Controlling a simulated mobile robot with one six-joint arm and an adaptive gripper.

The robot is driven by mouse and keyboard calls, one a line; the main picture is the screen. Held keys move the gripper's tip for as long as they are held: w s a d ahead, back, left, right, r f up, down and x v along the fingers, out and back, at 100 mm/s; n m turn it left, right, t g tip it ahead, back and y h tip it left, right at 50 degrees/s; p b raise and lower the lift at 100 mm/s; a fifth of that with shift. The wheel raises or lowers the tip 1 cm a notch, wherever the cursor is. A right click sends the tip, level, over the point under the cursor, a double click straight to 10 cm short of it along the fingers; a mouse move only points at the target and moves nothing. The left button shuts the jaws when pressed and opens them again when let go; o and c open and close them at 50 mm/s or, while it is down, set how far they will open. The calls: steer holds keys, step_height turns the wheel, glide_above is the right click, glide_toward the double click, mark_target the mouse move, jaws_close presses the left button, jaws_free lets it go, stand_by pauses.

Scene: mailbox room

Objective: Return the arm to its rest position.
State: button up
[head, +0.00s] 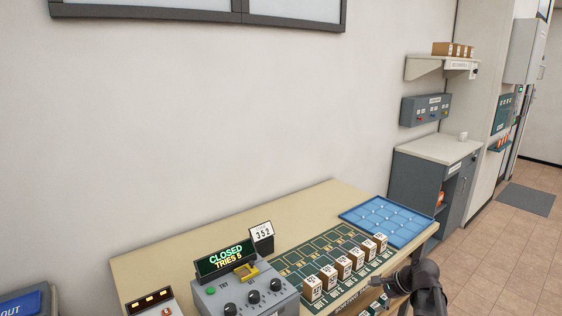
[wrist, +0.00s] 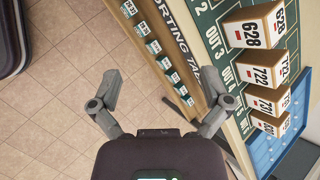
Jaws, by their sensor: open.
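My gripper (wrist: 169,97) is open and empty in the wrist view, its two grey fingers spread apart over the tiled floor and the front edge of the sorting table (wrist: 182,42). My dark arm shows in the head view at the table's front right corner; I cannot make out the fingertips there. The arm is beside the row of small numbered boxes (head: 343,268), which stand on the green marked mat (head: 300,262). The nearest boxes also show in the wrist view (wrist: 257,28), to the right of the fingers and apart from them.
A blue gridded tray (head: 386,221) lies at the table's right end. A control box with dials (head: 243,297) and a sign reading CLOSED, TRIES 5 (head: 226,257) stand at the left. A grey cabinet (head: 425,185) is beyond the table. The floor at right (head: 500,255) is clear.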

steer(key=s+a+n+g+h+p, duration=0.3)
steer(key=s+a+n+h, duration=0.3)
steer(key=s+a+n, duration=0.5)
steer(key=shift+s+a+n+g+p, duration=0.15)
steer(key=shift+s+n+g+p, duration=0.3)
steer(key=shift+n, duration=1.75)
